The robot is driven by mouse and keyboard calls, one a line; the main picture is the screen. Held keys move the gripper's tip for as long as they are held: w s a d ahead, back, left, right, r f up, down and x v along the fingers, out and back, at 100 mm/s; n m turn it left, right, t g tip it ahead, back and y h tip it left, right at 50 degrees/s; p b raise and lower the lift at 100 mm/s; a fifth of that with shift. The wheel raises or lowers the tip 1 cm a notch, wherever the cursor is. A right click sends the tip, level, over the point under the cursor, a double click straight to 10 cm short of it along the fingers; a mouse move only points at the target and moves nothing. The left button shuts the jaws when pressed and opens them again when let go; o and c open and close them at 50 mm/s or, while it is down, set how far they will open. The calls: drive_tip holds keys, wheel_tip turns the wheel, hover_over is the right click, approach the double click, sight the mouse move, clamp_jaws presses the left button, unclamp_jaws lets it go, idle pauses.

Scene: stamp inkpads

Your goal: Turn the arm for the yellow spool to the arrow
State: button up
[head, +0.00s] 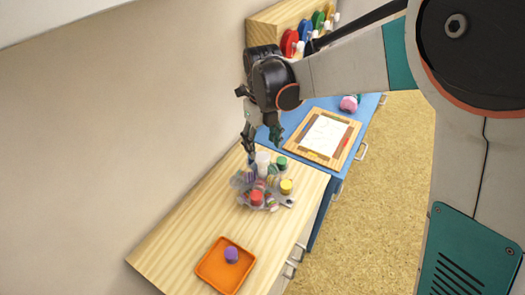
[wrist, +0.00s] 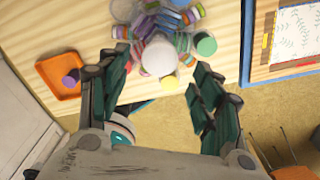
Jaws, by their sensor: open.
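A rotating stand with several spools on arms around a white centre post (head: 262,158) stands on the wooden counter. The yellow spool (head: 286,186) is on its right side in the head view, between the green spool (head: 281,162) and the red spool (head: 257,197). A grey tab with a dark mark (head: 289,203) sticks out at the stand's front right; I cannot tell whether the mark is the arrow. My gripper (head: 262,148) is open above the stand. In the wrist view the white post top (wrist: 158,57) shows between the spread fingers, and the green spool (wrist: 206,46) beside it.
An orange tray (head: 224,266) with a purple spool (head: 231,255) lies at the counter's near end. Beyond the stand, a framed board with paper (head: 325,136) lies on a blue surface. Coloured rolls (head: 290,43) hang on a rack at the back. A wall borders the left.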

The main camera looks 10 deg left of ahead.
wheel_tip(320, 180, up, 8)
drive_tip(key=shift+f, duration=0.25)
